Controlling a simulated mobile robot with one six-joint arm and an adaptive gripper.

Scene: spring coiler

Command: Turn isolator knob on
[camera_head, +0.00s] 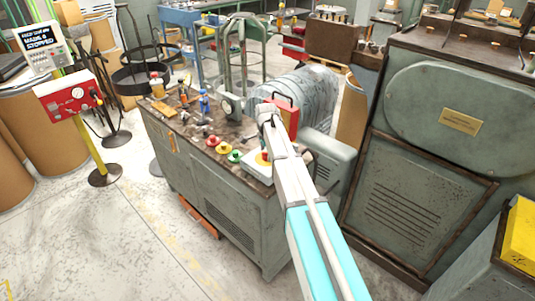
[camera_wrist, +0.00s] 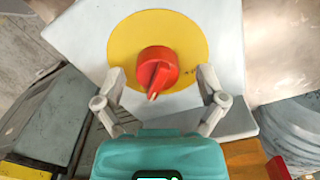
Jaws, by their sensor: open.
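The isolator knob (camera_wrist: 157,65) is red and sits in the middle of a round yellow plate (camera_wrist: 190,35) on a white box (camera_wrist: 85,32). A pale mark on the knob's ridge points down and slightly left in the wrist view. My gripper (camera_wrist: 161,76) is open, with one finger on each side of the knob and a gap to it on both sides. In the head view the white box (camera_head: 254,167) is at the right end of the bench, partly hidden by my arm; knob and fingers cannot be made out there.
The bench top (camera_head: 170,110) holds a green button (camera_head: 234,156), a yellow button (camera_head: 223,148), a red button (camera_head: 213,140) and small tools. A grey motor (camera_head: 308,92) stands behind my arm. A large green machine (camera_head: 430,150) is at right. Floor at left front is clear.

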